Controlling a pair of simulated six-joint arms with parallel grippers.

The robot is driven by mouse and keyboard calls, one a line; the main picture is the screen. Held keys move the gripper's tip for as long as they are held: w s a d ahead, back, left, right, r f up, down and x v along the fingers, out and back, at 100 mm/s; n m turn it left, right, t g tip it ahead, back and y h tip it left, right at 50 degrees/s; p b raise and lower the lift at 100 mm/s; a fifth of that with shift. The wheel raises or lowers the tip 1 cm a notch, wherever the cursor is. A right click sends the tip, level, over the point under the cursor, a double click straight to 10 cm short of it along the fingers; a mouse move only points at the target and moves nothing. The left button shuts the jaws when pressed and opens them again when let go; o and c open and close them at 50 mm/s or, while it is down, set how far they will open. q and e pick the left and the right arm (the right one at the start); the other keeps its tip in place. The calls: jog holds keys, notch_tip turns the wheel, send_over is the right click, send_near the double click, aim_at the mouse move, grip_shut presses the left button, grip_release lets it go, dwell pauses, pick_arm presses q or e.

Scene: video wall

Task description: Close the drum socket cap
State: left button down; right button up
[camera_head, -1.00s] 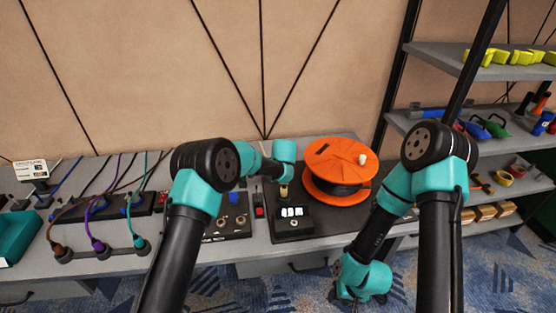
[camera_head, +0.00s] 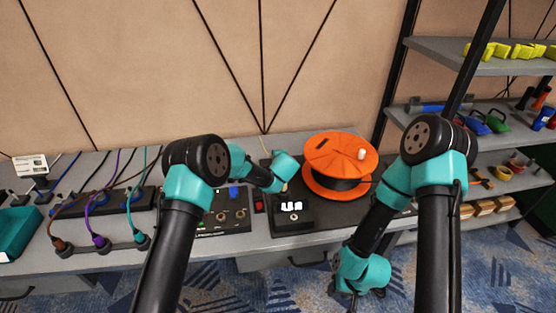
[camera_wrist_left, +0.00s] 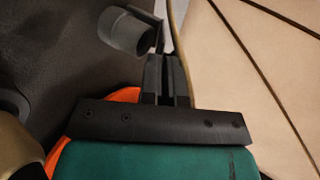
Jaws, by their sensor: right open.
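My left gripper (camera_wrist_left: 167,75) is over the panel just left of the drum. My wrist mostly hides it in the head view. In the left wrist view its fingers are close together, with nothing clearly held. My right gripper (camera_head: 352,297) hangs low in front of the bench, open and empty.
Several cables and plugs (camera_head: 98,241) and a teal bin (camera_head: 18,232) occupy the bench's left side. A shelf unit (camera_head: 470,67) with tools stands at the right. A wall rises behind the bench. Patterned carpet lies in front.

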pick_arm(q)
jog(key=shift+a, duration=0.15)
jog(key=c, duration=1.3)
grip_release()
jog(key=shift+c, duration=0.2)
jog(key=shift+r, duration=0.1)
jog(key=v, duration=1.7)
jog(key=shift+s+r, duration=0.1)
jog(key=shift+s, duration=0.05)
